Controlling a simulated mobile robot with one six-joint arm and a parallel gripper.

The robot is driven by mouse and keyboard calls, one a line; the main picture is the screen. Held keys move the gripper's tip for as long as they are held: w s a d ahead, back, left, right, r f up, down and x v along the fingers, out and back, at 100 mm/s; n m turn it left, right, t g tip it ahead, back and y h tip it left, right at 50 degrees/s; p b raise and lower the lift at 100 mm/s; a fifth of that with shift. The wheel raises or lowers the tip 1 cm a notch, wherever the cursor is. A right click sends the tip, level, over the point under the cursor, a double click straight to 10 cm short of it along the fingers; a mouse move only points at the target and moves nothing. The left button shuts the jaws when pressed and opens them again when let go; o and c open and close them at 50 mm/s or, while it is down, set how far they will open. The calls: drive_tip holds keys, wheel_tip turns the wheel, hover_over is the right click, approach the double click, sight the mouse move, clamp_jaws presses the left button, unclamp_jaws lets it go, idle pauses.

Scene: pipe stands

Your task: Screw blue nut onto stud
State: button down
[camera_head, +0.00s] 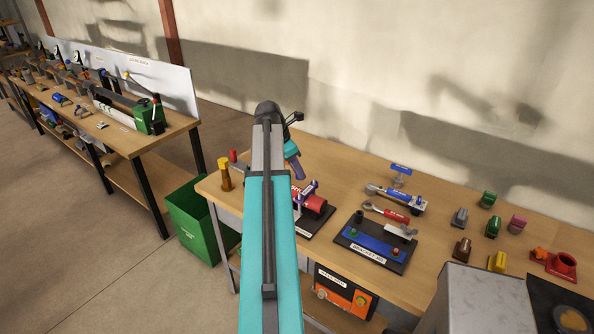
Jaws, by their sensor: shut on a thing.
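My arm reaches up the middle of the picture and bends down over the workbench. My gripper (298,171) is at the end of the blue wrist, above the back left part of the bench. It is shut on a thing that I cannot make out. I cannot pick out a blue nut. A short dark post (359,216) stands at the board's back left. I cannot tell whether it is the stud.
A purple and red fixture (316,203) stands just below my gripper, partly behind my arm. Wrenches (387,212) and several coloured blocks (493,227) lie farther right. A yellow post (224,174) stands at the left end. A green bin (191,224) is on the floor.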

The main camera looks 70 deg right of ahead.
drive_tip(key=shift+f, duration=0.1)
drive_tip(key=shift+f+b, duration=0.85)
drive_tip(key=shift+f, duration=1.85)
drive_tip(key=shift+p, duration=0.6)
drive_tip(key=shift+s+f+b, duration=0.1)
drive_tip(key=shift+f+b, duration=0.35)
drive_tip(key=shift+f, duration=1.3)
idle(0.7)
